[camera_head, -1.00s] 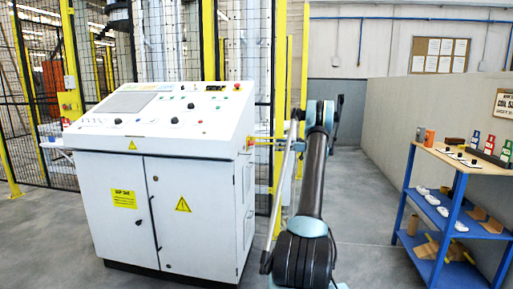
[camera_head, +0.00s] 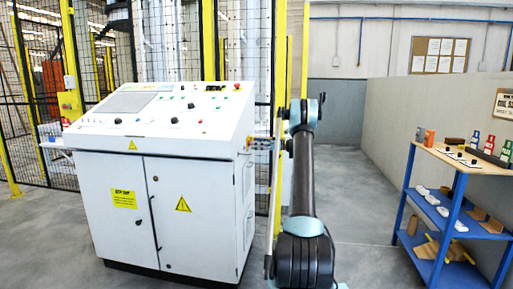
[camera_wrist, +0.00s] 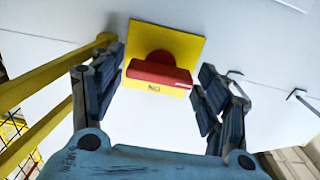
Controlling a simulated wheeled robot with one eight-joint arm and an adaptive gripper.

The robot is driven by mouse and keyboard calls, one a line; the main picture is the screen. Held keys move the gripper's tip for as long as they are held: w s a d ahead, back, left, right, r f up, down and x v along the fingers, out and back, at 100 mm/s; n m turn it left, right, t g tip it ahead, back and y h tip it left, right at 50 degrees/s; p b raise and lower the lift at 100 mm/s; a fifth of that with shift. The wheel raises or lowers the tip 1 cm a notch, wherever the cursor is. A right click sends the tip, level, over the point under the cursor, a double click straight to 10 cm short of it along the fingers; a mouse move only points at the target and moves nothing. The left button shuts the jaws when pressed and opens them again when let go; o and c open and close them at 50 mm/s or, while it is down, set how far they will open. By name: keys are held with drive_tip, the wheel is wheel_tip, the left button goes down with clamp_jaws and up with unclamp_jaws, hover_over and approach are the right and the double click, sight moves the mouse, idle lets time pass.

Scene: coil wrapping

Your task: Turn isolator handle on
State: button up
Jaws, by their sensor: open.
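The isolator's red handle (camera_wrist: 160,70) sits on a yellow square plate (camera_wrist: 185,45) in the wrist view. Its bar lies roughly crosswise in that picture, tilted slightly, with upside-down lettering that reads "ON" just below it. My gripper (camera_wrist: 163,82) is open, one finger on each side of the handle. Gaps show between both fingers and the handle's ends. In the head view my gripper (camera_head: 262,144) is at the right side of the white control cabinet (camera_head: 190,210), where it mostly hides the isolator.
The cabinet's sloped panel (camera_head: 150,105) carries several buttons and knobs. Yellow fence posts (camera_head: 281,60) and black mesh stand behind it. A blue shelf trolley (camera_head: 455,200) with small items stands at the right. Grey floor (camera_head: 360,200) is clear between arm and trolley.

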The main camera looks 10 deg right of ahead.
drive_tip(key=shift+c, duration=0.5)
drive_tip(key=c, duration=0.7)
drive_tip(key=shift+m, duration=0.4)
drive_tip(key=m, duration=1.7)
drive_tip(key=shift+d, duration=0.1)
